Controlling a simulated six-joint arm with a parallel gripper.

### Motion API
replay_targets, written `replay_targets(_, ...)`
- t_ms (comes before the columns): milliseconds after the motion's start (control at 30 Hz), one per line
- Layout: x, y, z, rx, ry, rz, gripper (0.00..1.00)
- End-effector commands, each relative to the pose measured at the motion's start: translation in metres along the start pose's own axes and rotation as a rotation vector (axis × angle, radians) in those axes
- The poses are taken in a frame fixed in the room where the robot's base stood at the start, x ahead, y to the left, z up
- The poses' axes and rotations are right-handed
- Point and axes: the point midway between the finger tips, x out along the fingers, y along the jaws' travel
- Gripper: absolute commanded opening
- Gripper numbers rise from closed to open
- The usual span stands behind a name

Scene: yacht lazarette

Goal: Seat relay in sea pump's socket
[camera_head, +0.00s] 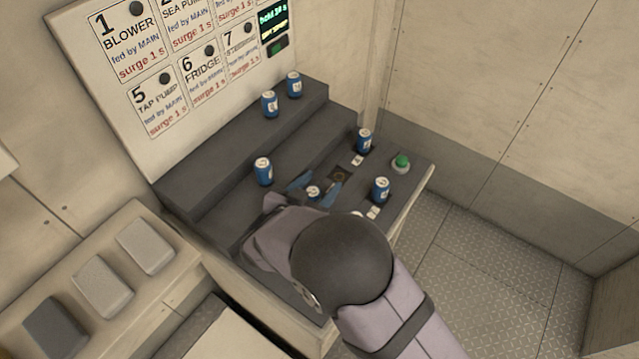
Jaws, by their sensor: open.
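Several blue cylindrical relays with white labels stand on the dark stepped bench. Two are on the upper step, a left one (269,104) and a right one (293,85). Another relay (263,171) stands nearer the left. Two more, a far one (363,140) and a near one (380,190), stand at the right beside small white tags. My gripper (324,179) is open, its blue fingers on either side of a relay (313,192) partly hidden by my arm. A dark square socket (340,174) shows empty just beyond the fingers. Which socket is the sea pump's cannot be told.
A wall board (150,85) lists numbered loads, with SEA PUMP (182,12) cut off at the top. A green button (401,162) sits at the bench's right edge. Several grey pads (102,287) lie on the left ledge. The floor at right is clear.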

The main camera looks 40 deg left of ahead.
Motion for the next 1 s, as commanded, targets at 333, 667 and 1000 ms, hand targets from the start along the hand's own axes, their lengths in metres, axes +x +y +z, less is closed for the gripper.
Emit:
replay_targets(333,-0.034,-0.002,0.001,0.0,0.001,-0.004,0.51)
replay_targets(667,-0.069,0.0,0.0,0.0,0.001,-0.001,0.51)
replay_targets(1000,-0.073,0.0,-0.001,0.0,0.001,0.0,0.51)
